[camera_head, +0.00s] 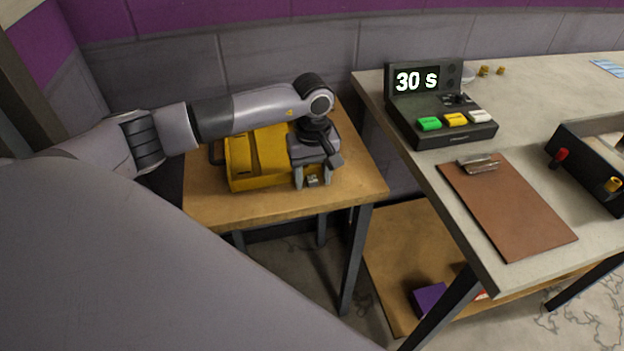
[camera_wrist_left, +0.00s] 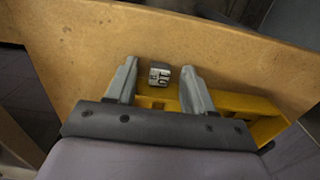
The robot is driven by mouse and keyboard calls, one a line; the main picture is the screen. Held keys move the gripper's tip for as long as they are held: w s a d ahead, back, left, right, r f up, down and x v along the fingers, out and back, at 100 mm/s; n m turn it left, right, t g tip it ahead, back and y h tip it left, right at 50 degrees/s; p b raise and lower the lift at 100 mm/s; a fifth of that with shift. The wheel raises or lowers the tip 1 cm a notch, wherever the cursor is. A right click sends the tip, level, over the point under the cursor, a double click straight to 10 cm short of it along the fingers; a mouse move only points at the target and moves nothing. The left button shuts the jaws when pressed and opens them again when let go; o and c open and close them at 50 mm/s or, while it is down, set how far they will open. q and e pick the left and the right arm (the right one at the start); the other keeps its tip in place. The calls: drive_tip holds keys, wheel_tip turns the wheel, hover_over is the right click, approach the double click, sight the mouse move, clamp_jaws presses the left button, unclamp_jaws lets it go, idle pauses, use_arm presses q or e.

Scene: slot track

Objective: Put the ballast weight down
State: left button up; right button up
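The ballast weight is a small silver block with dark markings (camera_wrist_left: 160,76). In the left wrist view it lies between the fingers of my left gripper (camera_wrist_left: 158,80), with a gap on both sides. The fingers look open and apart from it. In the head view the weight (camera_head: 313,181) shows below the gripper (camera_head: 313,178), at the wooden side table (camera_head: 270,210). It seems to rest on the tabletop near the yellow case. My right gripper is in neither view.
A yellow case (camera_head: 240,165) stands on the side table right by the gripper and partly under my left arm. To the right, a grey bench holds a timer box (camera_head: 440,115) reading 30 s, a clipboard (camera_head: 508,205) and a black bin (camera_head: 590,165). The side table's front strip is clear.

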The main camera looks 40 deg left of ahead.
use_arm(q)
clamp_jaws()
drive_tip(key=shift+r, duration=0.1)
